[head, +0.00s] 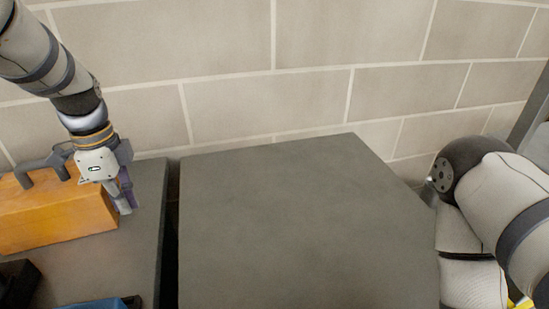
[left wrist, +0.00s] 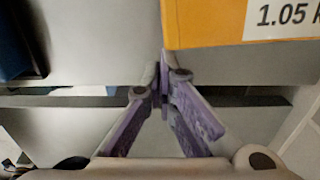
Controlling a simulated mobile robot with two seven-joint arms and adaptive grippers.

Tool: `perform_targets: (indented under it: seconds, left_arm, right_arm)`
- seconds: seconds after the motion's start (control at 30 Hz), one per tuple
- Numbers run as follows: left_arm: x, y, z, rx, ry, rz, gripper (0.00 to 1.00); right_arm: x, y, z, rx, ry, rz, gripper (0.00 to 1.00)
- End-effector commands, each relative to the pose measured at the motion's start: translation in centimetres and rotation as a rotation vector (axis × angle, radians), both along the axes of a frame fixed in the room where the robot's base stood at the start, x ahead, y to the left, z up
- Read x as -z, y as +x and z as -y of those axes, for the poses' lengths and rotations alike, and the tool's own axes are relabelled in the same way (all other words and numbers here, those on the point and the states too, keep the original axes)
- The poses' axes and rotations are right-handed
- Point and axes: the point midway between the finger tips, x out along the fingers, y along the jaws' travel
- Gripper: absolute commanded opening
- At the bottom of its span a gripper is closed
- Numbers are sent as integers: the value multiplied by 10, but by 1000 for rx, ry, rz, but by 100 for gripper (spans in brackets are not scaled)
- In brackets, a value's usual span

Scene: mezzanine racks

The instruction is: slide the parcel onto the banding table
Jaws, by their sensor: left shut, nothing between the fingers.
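The parcel, taken to be the orange-yellow box (head: 55,218), lies on a grey surface (head: 145,235) at the left. In the left wrist view the box (left wrist: 205,22) shows at the top right with a white label. My left gripper (head: 125,207) is shut and empty, pointing down beside the box's right end. In the left wrist view its fingertips (left wrist: 163,75) meet close by the box's edge; I cannot tell whether they touch it. A wide grey tabletop (head: 300,220), probably the banding table, lies bare in the middle. My right gripper is out of view.
A narrow dark gap (head: 172,225) separates the two grey surfaces. A dark handle shape (head: 45,163) rises at the box's back. Something blue (head: 100,303) and a black object (head: 18,280) lie at the lower left. A block wall (head: 230,50) stands behind.

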Motion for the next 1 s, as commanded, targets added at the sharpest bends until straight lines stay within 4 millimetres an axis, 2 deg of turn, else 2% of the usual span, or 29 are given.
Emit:
perform_targets:
  seconds: [0.17,1.0]
  left_arm:
    - [8,0,0,0,1,0,0]
    - [7,-2,-11,0,0,1,0]
  right_arm:
    - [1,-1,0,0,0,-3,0]
    - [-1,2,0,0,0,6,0]
